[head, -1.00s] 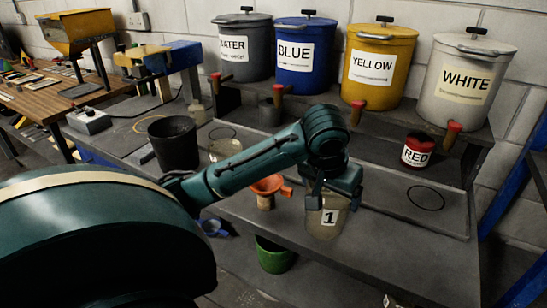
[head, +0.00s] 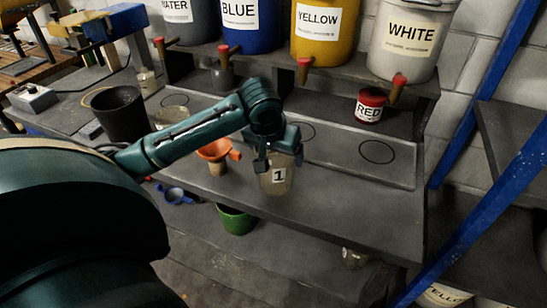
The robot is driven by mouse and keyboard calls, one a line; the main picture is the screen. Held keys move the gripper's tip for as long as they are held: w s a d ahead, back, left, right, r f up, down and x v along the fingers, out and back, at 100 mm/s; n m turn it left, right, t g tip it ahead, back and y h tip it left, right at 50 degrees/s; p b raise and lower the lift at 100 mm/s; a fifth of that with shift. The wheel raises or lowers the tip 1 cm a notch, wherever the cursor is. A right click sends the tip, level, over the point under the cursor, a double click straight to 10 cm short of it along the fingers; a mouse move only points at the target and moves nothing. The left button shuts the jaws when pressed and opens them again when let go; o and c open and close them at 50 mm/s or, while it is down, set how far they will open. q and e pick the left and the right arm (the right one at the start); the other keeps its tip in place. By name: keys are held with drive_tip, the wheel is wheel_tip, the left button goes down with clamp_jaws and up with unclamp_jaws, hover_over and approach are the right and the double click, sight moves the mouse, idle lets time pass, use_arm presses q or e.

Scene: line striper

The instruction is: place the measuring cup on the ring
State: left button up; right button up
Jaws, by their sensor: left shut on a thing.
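The measuring cup (head: 277,175), translucent and greyish with a label reading 1, is in my left gripper (head: 276,158). The gripper is shut on it near the rim. The cup hangs upright near the front of the grey bench; I cannot tell whether its base touches the surface. A thin black ring (head: 377,151) is drawn on the low grey tray, empty, to the right of the cup. Another ring (head: 303,131) lies just behind the gripper, partly hidden by it. My right gripper does not show.
Paint buckets with taps stand on a raised shelf, including the white bucket (head: 408,37) and yellow bucket (head: 321,30). A small red tin (head: 369,106) stands behind the empty ring. An orange funnel (head: 217,150) is left of the cup. A blue post (head: 480,95) rises at right.

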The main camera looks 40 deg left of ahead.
use_arm(q)
drive_tip(key=shift+f, duration=1.45)
drive_tip(key=shift+f, duration=0.15)
drive_tip(key=o, duration=0.8)
